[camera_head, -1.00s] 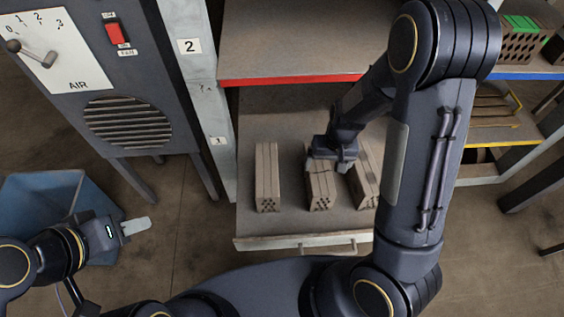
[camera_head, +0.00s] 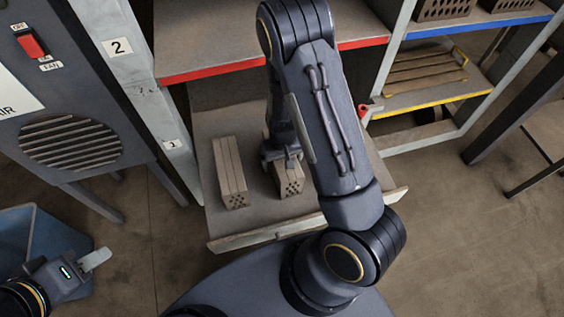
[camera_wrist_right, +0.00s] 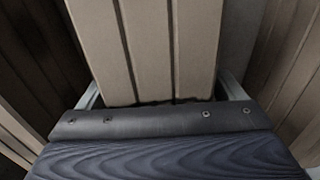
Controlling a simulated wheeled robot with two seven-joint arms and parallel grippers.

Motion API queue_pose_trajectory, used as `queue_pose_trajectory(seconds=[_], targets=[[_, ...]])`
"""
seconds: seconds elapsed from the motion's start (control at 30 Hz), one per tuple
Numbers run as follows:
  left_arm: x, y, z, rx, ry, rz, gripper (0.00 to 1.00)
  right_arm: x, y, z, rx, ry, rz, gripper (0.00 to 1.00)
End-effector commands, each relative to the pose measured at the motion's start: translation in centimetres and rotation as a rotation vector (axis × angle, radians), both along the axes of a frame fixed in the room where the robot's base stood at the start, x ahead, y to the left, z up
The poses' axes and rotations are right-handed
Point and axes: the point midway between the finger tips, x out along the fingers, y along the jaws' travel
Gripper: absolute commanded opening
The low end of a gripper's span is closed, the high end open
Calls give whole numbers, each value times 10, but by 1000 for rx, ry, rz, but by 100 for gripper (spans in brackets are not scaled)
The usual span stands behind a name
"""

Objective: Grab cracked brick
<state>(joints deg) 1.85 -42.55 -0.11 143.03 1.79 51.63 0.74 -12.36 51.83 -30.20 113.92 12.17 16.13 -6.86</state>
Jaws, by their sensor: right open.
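Grey-brown hollow bricks stand on the pull-out shelf (camera_head: 240,239). The left brick (camera_head: 230,178) is in plain view, and the middle brick (camera_head: 291,181) is partly behind my right gripper (camera_head: 283,160). My arm hides the place of a third brick to the right. In the right wrist view, my right gripper (camera_wrist_right: 162,95) is open with one finger on each side of a brick (camera_wrist_right: 150,45). I cannot tell whether the fingers touch it. I see no clear crack on any brick. My left gripper (camera_head: 95,260) is far from the bricks, at lower left.
A red-edged shelf (camera_head: 200,72) lies above the bricks. In the wrist view, neighbouring bricks (camera_wrist_right: 40,70) flank the gripper closely. A blue bin (camera_head: 45,235) and a grey fan cabinet (camera_head: 85,100) stand at left. Yellow-edged (camera_head: 430,105) and blue-edged shelves (camera_head: 480,28) are at right.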

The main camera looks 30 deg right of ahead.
Motion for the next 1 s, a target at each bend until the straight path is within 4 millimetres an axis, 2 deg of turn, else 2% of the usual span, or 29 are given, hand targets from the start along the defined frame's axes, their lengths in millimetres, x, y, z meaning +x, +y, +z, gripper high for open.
queue_pose_trajectory(seconds=[0.13, 0.73, 1.0], targets=[[0, 0, 0, 0, 0, 0, 36, 0, 0, 1, 0, 0, 0, 86], [0, 0, 0, 0, 0, 0, 36, 0, 0, 1, 1, 0, 1, 8], [0, 0, 1, 0, 0, 0, 36, 1, 0, 3, 1, -1, 1, 7]])
